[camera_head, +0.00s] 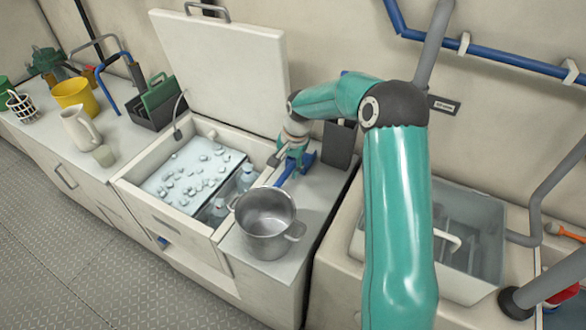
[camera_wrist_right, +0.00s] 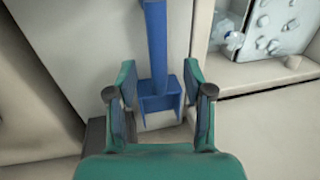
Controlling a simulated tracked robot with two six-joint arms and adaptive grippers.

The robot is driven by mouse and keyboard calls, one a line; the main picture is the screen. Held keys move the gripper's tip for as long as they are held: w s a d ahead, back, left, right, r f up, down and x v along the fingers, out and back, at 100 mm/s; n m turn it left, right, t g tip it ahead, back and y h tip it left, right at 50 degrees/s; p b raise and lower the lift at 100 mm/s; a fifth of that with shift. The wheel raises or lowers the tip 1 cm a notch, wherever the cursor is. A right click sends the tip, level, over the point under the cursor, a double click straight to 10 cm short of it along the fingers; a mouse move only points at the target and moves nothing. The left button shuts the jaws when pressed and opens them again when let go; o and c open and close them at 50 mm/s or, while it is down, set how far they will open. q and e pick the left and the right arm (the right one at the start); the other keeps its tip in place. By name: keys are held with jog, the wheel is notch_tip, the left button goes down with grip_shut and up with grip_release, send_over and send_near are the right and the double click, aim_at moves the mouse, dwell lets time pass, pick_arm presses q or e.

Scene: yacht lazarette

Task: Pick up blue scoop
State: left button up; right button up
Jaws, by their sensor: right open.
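The blue scoop (camera_head: 285,174) lies on the light counter beside the open cooler box, behind the steel pot, partly hidden by my right gripper in the head view. In the right wrist view the scoop (camera_wrist_right: 157,50) has its long handle pointing up the picture and its squarish end low. My right gripper (camera_head: 292,154) is over the scoop. In the wrist view my right gripper (camera_wrist_right: 159,84) is open, with one finger on each side of the scoop and gaps between. I cannot tell the height between them. My left gripper is not in view.
The steel pot (camera_head: 266,225) stands in front of the scoop. The cooler box (camera_head: 167,205) with ice and bottles is left, its lid (camera_head: 225,60) raised. A dark holder (camera_head: 340,145) stands close behind the gripper. A sink-like basin (camera_head: 470,280) is right.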

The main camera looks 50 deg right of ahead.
aim_at(285, 174)
jog(key=f, duration=0.5)
jog(key=shift+w+a+p, duration=0.2)
jog(key=shift+w+p, duration=0.1)
jog(key=shift+p, duration=0.05)
jog(key=shift+c, duration=0.4)
grip_shut()
